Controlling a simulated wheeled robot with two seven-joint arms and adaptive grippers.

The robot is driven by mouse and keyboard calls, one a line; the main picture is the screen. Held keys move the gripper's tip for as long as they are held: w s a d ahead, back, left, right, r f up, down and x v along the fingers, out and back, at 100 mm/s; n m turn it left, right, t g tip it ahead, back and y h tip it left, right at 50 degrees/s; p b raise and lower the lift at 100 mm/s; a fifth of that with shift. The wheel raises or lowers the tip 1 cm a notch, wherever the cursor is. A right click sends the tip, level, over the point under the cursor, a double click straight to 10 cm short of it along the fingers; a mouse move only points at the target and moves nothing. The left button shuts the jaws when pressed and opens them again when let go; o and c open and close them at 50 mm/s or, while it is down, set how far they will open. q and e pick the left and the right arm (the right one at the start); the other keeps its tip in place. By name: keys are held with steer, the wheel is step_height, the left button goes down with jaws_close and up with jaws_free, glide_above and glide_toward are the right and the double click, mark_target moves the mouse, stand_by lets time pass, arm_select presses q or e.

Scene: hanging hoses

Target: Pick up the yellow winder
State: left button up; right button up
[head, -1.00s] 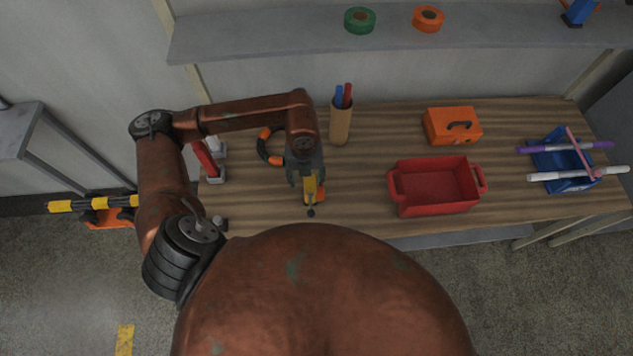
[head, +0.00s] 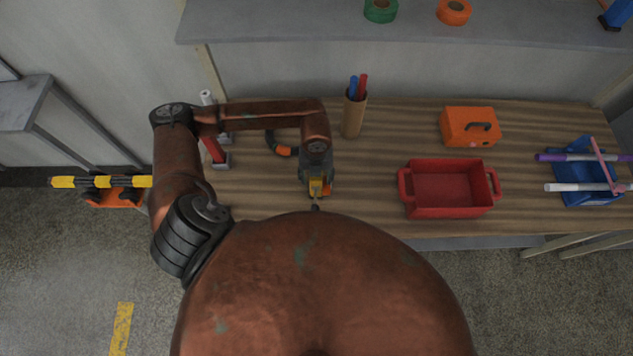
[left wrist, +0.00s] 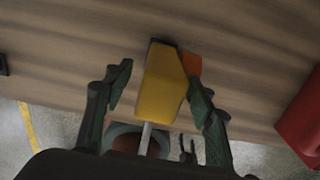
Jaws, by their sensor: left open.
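The yellow winder (head: 316,187) is at the front edge of the wooden table, mostly hidden in the head view by my left gripper (head: 316,180) above it. In the left wrist view the yellow winder (left wrist: 160,88) is a yellow block with a pale rod at its near end. It lies between the two spread fingers of my left gripper (left wrist: 160,95), close to the right finger. I cannot tell whether that finger touches it. A small orange part shows beside the winder's upper right. My right gripper is not in view.
A red bin (head: 447,190) stands to the right, with an orange box (head: 469,127) behind it. A brown cup with pens (head: 354,116) stands behind the gripper. A black-and-orange ring (head: 283,143) lies behind left. A blue holder (head: 588,176) stands far right.

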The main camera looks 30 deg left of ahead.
arm_select(q)
steer(key=shift+f, duration=0.65)
steer(key=shift+c, duration=0.5)
jaws_close()
